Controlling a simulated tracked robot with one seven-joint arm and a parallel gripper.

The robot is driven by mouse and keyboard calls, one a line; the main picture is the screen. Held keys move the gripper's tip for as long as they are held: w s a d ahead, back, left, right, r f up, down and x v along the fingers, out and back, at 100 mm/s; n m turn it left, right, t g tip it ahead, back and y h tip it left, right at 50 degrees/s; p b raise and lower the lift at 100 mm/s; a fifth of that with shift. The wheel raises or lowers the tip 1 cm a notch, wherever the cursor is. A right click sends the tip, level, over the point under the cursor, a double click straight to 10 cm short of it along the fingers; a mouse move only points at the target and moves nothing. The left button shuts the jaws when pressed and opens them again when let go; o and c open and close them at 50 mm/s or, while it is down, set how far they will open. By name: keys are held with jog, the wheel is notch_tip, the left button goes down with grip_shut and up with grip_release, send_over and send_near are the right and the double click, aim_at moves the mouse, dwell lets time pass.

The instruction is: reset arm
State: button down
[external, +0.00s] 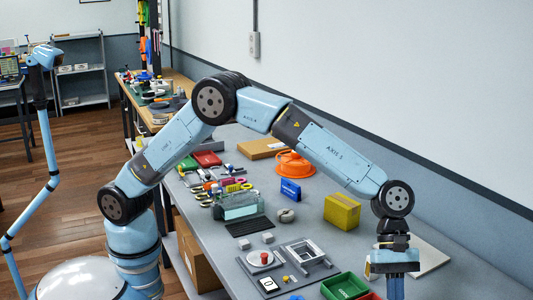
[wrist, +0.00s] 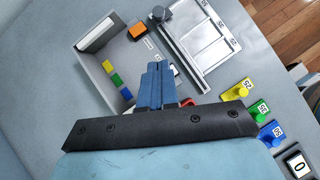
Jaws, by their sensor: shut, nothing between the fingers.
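My gripper (external: 395,287) is at the lower right of the external view, pointing down over the near end of the grey bench (external: 235,265). In the wrist view its blue fingers (wrist: 156,72) are together, with nothing between them. My arm arches across the bench from its base at the left. The wrist view shows a grey tray (wrist: 97,62) beyond the fingers. The lower part of the tray is partly hidden behind the fingers. I cannot tell the fingers' exact height above the bench.
Green (external: 345,286) and red bins stand left of my gripper; a white panel (external: 428,256) lies to its right. A yellow box (external: 342,211) and metal frame (external: 304,253) stand farther left. The wrist view shows labelled knobs (wrist: 259,112) at right. The wall bounds the bench's right side.

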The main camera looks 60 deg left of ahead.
jog(key=w+a+r+m+t, duration=0.1)
jog(key=w+a+r+m, duration=0.15)
jog(key=a+r, duration=0.5)
jog(key=w+a+r+m+t, duration=0.1)
jog(key=w+a+r, duration=0.25)
jog(key=a, duration=0.75)
jog(key=s+a+r+m+t+y, duration=0.15)
jog(key=a+r, duration=0.25)
jog(key=a, duration=0.7)
jog(key=s+a+r+m+t, duration=0.15)
jog(key=a+r, duration=0.35)
jog(key=a, duration=0.5)
jog(key=s+a+r+m+t+y, duration=0.1)
jog(key=s+a, duration=0.3)
jog(key=a, duration=0.5)
jog(key=s+a+r+m+t+y, duration=0.15)
jog(key=s+a, duration=0.25)
jog(key=a, duration=0.5)
jog(key=s+a+f+m+t+y, duration=0.1)
jog(key=s+a+f, duration=0.4)
jog(key=s+a, duration=0.8)
jog(key=s+m+y, duration=0.1)
jog(key=m, duration=0.1)
jog(key=shift+s+a+f+m, duration=0.15)
jog(key=shift+a+f+m, duration=0.05)
jog(key=shift+a+m, duration=0.1)
